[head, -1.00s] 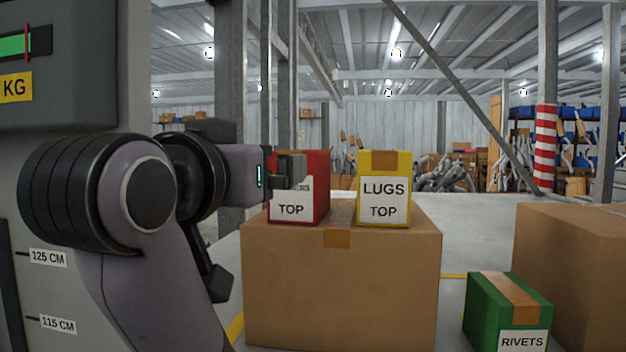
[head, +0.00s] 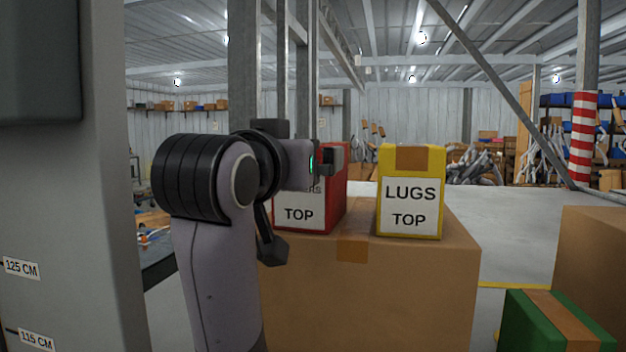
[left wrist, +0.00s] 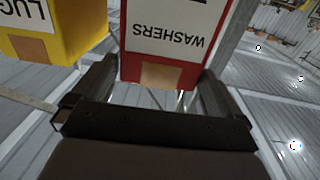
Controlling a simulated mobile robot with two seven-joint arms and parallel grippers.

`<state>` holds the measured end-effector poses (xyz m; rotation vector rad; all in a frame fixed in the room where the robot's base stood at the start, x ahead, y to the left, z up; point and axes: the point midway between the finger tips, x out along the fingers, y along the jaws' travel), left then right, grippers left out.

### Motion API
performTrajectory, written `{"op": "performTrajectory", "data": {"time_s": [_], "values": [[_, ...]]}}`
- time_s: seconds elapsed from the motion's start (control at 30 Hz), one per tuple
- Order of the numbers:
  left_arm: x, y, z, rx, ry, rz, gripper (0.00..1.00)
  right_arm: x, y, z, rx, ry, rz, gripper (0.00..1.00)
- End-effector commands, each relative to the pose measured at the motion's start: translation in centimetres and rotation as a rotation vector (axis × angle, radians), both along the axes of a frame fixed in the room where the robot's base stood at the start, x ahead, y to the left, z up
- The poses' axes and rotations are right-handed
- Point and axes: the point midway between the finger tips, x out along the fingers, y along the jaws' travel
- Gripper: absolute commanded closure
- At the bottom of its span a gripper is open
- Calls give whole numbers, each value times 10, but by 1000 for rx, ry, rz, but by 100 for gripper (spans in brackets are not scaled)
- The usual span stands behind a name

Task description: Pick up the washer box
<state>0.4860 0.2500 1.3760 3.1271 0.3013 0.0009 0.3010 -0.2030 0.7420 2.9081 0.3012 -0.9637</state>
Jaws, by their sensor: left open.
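The washer box is the red box (head: 301,213) standing on a big cardboard carton (head: 385,290); its white label is partly hidden by my left gripper. In the left wrist view the washer box (left wrist: 165,35) appears upside down, with "WASHERS" readable and a strip of brown tape at its edge. My left gripper (head: 334,160) is in front of the box's upper part. In the left wrist view the left gripper (left wrist: 158,72) is open, its two fingers spread to either side of the box's taped edge. I cannot tell whether they touch it. My right gripper is not in view.
A yellow LUGS box (head: 411,190) stands just right of the washer box on the same carton. A green box (head: 540,325) and another carton (head: 595,260) are at the lower right. A grey column (head: 100,190) rises at the left. Open floor lies behind.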

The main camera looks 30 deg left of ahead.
Motion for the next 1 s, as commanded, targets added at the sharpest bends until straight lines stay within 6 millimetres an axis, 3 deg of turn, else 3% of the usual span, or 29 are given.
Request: {"op": "performTrajectory", "data": {"time_s": [0.4, 0.7, 0.87, 1.0], "values": [[54, 11, 0, 0, 3, 0, 0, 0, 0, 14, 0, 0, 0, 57], [58, 11, -1, 0, 1, 0, 0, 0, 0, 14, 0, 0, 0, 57], [58, 11, -1, 0, 1, 0, 52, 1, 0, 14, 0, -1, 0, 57], [57, 11, 1, 0, -3, 0, 55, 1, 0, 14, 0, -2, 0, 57]]}}
